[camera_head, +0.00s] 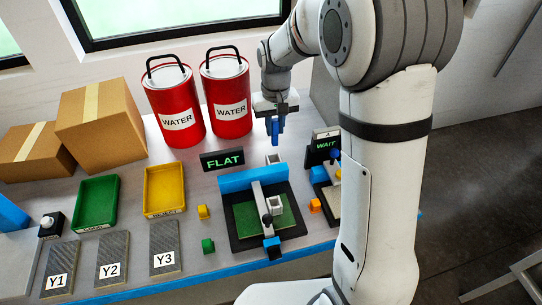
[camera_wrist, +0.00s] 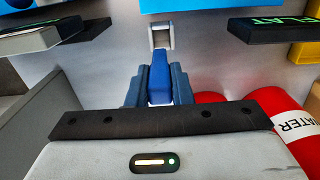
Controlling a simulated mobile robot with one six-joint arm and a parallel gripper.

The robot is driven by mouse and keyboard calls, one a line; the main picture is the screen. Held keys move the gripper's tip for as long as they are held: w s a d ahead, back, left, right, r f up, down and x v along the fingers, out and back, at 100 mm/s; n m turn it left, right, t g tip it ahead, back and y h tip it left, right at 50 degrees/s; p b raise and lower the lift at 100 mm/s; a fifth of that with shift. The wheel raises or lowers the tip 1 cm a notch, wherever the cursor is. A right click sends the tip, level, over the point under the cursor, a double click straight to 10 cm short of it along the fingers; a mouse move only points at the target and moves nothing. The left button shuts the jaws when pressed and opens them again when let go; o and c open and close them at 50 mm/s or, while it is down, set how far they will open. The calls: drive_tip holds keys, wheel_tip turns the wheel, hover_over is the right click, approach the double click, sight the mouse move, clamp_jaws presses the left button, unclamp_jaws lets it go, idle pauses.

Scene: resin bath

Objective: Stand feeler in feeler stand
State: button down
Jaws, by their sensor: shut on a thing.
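My gripper (camera_head: 276,116) is shut on a blue piece, the feeler (camera_head: 275,131), and holds it pointing down above the back of the bench. In the wrist view the feeler (camera_wrist: 158,82) sits between the two blue-grey fingers of my gripper (camera_wrist: 157,88). A small grey square holder with an opening, which looks like the feeler stand (camera_wrist: 161,36), lies just past the feeler's tip. In the head view this stand (camera_head: 273,158) is below the feeler, behind a blue bar. The feeler appears apart from the stand.
A fixture with a green plate (camera_head: 246,216) and blue bar (camera_head: 235,181) stands in front of the stand. The FLAT sign (camera_head: 222,161) is left and the WAIT sign (camera_head: 324,150) right. Red WATER cans (camera_head: 232,122) stand back left. Green (camera_head: 83,222) and yellow trays (camera_head: 164,211) are further left.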

drive_tip(key=shift+s+a+f+p, duration=0.1)
drive_tip(key=shift+f+p, duration=0.1)
drive_tip(key=shift+f, duration=2.2)
drive_tip(key=shift+s+a+f+p, duration=0.1)
drive_tip(key=shift+f+p, duration=0.1)
drive_tip(key=shift+f, duration=2.2)
drive_tip(key=c, duration=1.3)
unclamp_jaws()
wheel_tip(320, 180, up, 11)
drive_tip(key=shift+r+b, duration=0.1)
drive_tip(key=shift+b, duration=0.25)
drive_tip(key=shift+d+r, duration=0.15)
drive_tip(key=shift+r, duration=0.45)
drive_tip(key=s+d+r+t, duration=0.1)
drive_tip(key=s+d+r, duration=0.1)
drive_tip(key=s, duration=0.5)
drive_tip(key=s+d+r+m+t, duration=0.1)
drive_tip(key=s+d+r, duration=0.1)
drive_tip(key=s+d, duration=0.3)
drive_tip(key=s+d+r+m+t, duration=0.1)
drive_tip(key=s+d+r, duration=0.1)
drive_tip(key=s, duration=0.9)
drive_tip(key=shift+d, duration=0.65)
drive_tip(key=shift+r, duration=0.1)
